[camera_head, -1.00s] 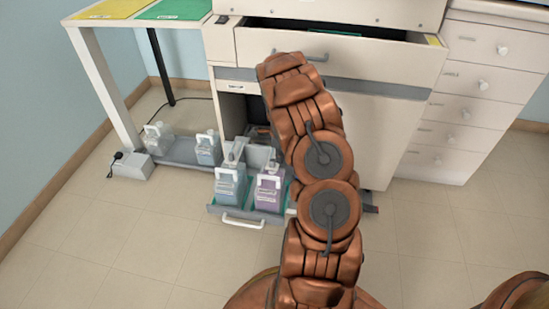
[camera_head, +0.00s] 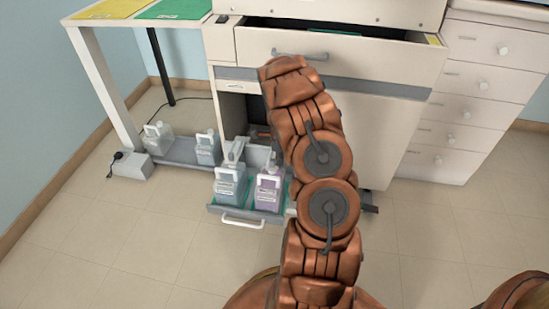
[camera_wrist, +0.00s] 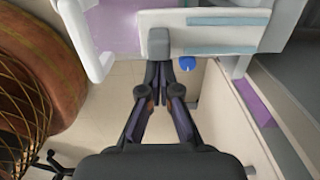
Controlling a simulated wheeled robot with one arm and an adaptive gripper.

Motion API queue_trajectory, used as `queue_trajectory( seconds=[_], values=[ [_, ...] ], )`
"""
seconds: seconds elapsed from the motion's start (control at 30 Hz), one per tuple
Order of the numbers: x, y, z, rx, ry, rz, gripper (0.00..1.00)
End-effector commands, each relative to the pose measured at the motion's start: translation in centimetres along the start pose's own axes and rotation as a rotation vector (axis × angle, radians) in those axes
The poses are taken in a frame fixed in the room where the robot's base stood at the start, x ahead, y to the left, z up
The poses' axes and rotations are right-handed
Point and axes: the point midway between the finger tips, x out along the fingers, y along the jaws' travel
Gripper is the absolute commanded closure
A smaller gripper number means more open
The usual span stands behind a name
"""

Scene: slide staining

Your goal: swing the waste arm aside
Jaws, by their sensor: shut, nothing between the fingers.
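My gripper (camera_wrist: 161,72) shows in the wrist view with its fingertips together and nothing between them. The tips are right by a grey block (camera_wrist: 158,43) at the left end of a white bar with blue-grey stripes (camera_wrist: 225,34). I cannot tell for sure whether this is the waste arm, or whether the tips touch it. In the head view a grey arm-like piece (camera_head: 235,149) stands above the bottles in the low pull-out tray (camera_head: 222,210). My own arm hides my gripper there.
A blue-tinted bottle (camera_head: 229,186) and a lavender bottle (camera_head: 268,191) stand in the tray. More jugs (camera_head: 158,137) stand on the left. The cabinet's top drawer (camera_head: 330,50) is open. A blue cap (camera_wrist: 187,63) shows beside my fingers.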

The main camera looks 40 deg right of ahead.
Motion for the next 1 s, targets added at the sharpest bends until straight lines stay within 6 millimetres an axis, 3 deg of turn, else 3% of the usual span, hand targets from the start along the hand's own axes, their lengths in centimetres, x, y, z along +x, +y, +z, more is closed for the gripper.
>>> queue_trajectory(
  seconds=[0.5, 1.0],
  values=[
    [1.7, 0.0, 0.0, -0.001, 0.000, 0.000, 1.00],
    [1.9, 0.1, 0.3, -0.003, 0.001, 0.003, 1.00]
  ],
)
